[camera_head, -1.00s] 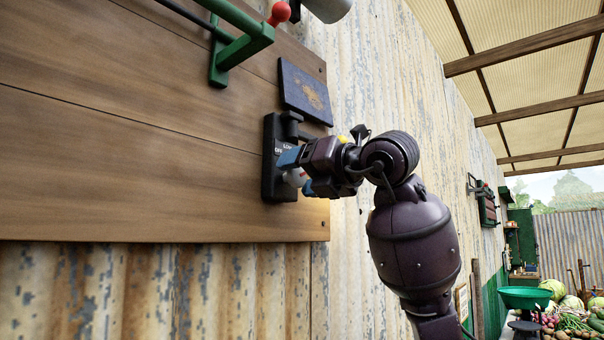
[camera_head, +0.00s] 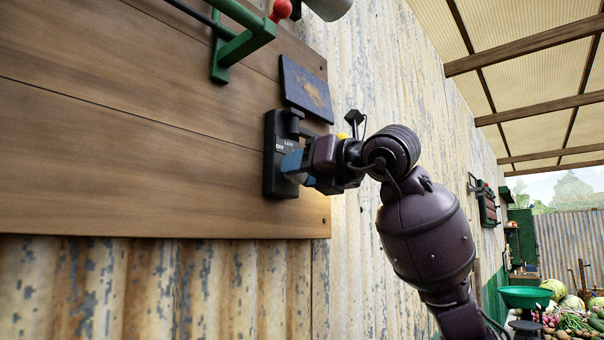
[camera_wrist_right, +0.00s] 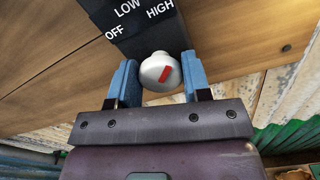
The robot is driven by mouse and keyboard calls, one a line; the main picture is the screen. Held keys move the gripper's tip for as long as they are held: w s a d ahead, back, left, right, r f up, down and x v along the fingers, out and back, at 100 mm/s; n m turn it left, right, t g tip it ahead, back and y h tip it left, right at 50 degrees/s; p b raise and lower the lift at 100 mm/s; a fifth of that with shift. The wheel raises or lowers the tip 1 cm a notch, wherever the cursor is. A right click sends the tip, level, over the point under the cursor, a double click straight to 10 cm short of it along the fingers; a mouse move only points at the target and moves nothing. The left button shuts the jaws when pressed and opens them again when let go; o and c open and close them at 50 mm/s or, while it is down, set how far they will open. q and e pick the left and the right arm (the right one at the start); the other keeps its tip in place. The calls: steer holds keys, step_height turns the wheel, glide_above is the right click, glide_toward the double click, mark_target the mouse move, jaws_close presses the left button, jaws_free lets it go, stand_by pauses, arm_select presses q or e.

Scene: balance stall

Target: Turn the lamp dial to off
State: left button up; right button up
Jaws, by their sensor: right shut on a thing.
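The lamp dial (camera_wrist_right: 160,72) is a round pale knob with a red mark, on a dark switch box (camera_wrist_right: 140,28) labelled OFF, LOW and HIGH. In the right wrist view the red mark slants up and to the right, toward the HIGH side. My right gripper (camera_wrist_right: 157,78) is shut on the dial, with a blue finger on each side. In the head view the right gripper (camera_head: 292,166) reaches the switch box (camera_head: 277,170) from the right and largely hides the dial. My left gripper is not in view.
The box sits on a wooden board (camera_head: 120,150) fixed to a corrugated wall (camera_head: 150,290). A dark blue plaque (camera_head: 306,90) is just above it. A green bracket (camera_head: 240,48) with a red ball (camera_head: 280,11) is higher up. A green bowl (camera_head: 525,297) and vegetables are far right.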

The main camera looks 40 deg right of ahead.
steer(key=shift+a+f+n+b, duration=0.1)
steer(key=shift+n+b, duration=0.55)
steer(key=shift+n, duration=4.55)
steer(key=shift+a+f+n+b, duration=0.1)
steer(key=shift+n+b, duration=0.55)
steer(key=shift+n, duration=4.55)
steer(key=o, duration=0.9)
